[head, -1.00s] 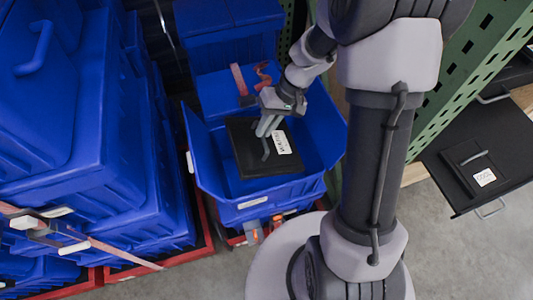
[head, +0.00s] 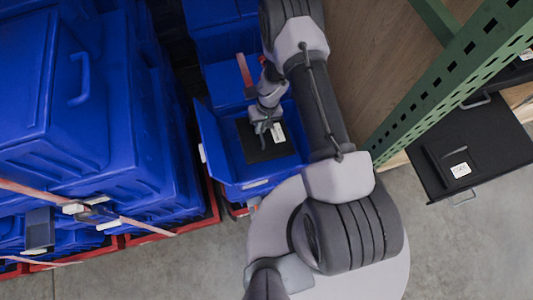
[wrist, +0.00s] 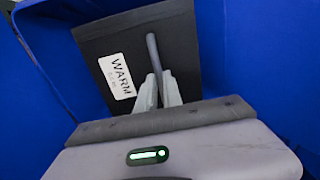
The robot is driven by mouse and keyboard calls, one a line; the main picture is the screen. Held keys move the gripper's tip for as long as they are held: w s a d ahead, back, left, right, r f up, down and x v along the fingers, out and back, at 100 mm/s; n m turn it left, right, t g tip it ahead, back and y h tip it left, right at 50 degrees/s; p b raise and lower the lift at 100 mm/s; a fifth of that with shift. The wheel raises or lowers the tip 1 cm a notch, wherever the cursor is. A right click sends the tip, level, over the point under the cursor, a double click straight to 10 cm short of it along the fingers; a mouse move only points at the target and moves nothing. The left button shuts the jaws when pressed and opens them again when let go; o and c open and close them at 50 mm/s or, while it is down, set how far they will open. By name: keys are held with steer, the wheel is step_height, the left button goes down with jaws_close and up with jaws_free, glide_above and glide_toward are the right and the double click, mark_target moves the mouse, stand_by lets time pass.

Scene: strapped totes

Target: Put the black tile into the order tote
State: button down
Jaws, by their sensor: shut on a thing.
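The black tile (head: 255,151) is a flat square plate with a thin raised handle and a white label, which reads WARM in the wrist view (wrist: 190,48). My gripper (head: 264,134) is shut on the tile's handle; the wrist view shows both fingers (wrist: 158,88) pinching it. The tile is inside the open blue order tote (head: 208,140), between its walls. I cannot tell whether it touches the tote floor. The gripper hides part of the tile.
Stacked blue totes (head: 140,120) with straps stand close on the left. A green perforated upright (head: 460,75) rises at the right. Beyond it, a black tray (head: 500,148) holds another dark handled plate (head: 450,165) with a white label. Grey floor (head: 440,250) is clear at the lower right.

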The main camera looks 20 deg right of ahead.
step_height(320, 180, down, 22)
steer(key=b, duration=1.4)
steer(key=shift+s, duration=0.15)
steer(key=shift+r, duration=0.2)
steer(key=c, duration=1.5)
jaws_free()
steer(key=shift+f, duration=0.1)
